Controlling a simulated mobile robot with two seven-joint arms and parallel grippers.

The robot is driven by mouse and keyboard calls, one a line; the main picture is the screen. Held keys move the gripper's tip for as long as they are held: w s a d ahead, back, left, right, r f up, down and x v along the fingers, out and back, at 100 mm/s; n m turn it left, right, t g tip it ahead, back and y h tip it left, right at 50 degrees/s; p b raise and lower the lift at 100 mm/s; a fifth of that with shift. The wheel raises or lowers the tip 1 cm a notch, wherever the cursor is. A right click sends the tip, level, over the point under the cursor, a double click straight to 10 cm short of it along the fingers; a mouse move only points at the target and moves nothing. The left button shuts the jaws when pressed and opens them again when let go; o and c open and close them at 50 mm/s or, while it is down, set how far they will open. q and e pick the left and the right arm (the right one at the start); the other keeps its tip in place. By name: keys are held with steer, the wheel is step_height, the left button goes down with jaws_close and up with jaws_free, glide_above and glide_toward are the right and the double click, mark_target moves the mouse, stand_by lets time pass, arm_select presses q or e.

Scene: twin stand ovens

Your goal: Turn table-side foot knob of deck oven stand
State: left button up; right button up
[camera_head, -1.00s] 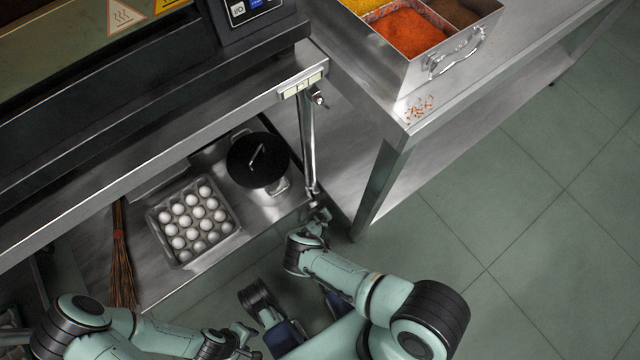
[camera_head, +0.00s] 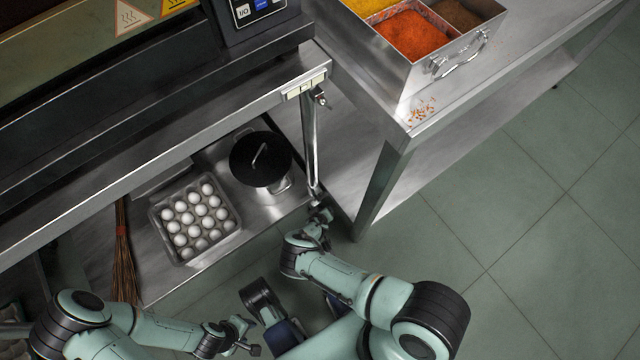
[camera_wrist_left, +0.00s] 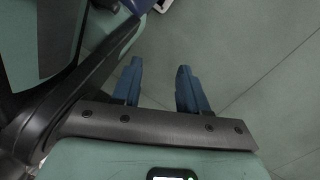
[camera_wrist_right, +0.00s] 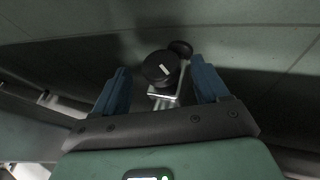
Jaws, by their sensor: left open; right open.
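The oven stand's front leg (camera_head: 310,150) stands at the corner beside the table (camera_head: 400,140). In the right wrist view, a black round foot knob (camera_wrist_right: 161,68) with a white mark sits between the fingers of my open right gripper (camera_wrist_right: 158,78), with gaps on both sides. A metal bracket (camera_wrist_right: 163,97) shows just below the knob. In the head view, my right gripper (camera_head: 322,218) is low at the foot of that leg and hides the knob. My left gripper (camera_head: 248,338) is open and empty; its fingers also show over bare floor in the left wrist view (camera_wrist_left: 158,78).
A broom (camera_head: 124,260) leans at left. The table leg (camera_head: 378,190) is close right of my right gripper. Tiled floor (camera_head: 520,210) at right is clear.

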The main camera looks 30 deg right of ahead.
arm_select(q)
steer(key=w+d+r+t+p, duration=0.1)
steer(key=w+r+t+p, duration=0.3)
steer(key=w+r, duration=0.4)
steer(key=w+p, duration=0.1)
steer(key=w, duration=0.1)
steer(key=shift+w+d+m, duration=0.2)
steer(key=shift+w+m, duration=0.1)
steer(key=shift+w, duration=0.05)
arm_select(e)
steer(key=v, duration=1.1)
steer(key=shift+s+r, duration=0.15)
steer(key=shift+r, duration=0.15)
arm_select(q)
steer(key=shift+r, duration=0.2)
arm_select(e)
steer(key=shift+r, duration=0.1)
